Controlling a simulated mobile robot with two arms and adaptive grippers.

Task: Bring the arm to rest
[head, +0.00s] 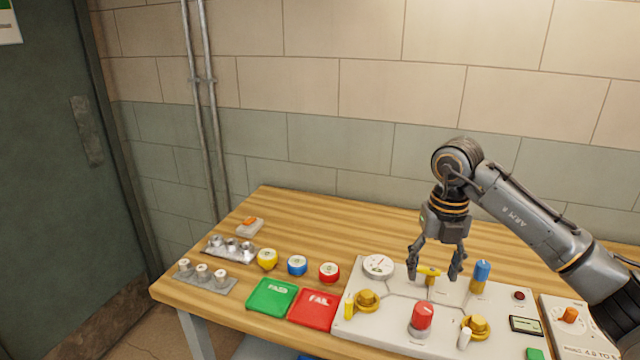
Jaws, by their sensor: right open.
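My right gripper (436,272) comes in from the right and points down over the white panel (390,335). Its fingers are apart, one on each side of a yellow valve handle (428,270) near the back of the panel. I cannot tell whether the fingers touch the handle. My left gripper is not in view.
The panel also bears a round gauge (378,265), a blue-topped valve (481,273), a red knob (422,316) and yellow valves. Green (271,298) and red (314,308) pads lie left of it. A second device (580,335) stands right. The wooden table's (330,215) back strip is clear.

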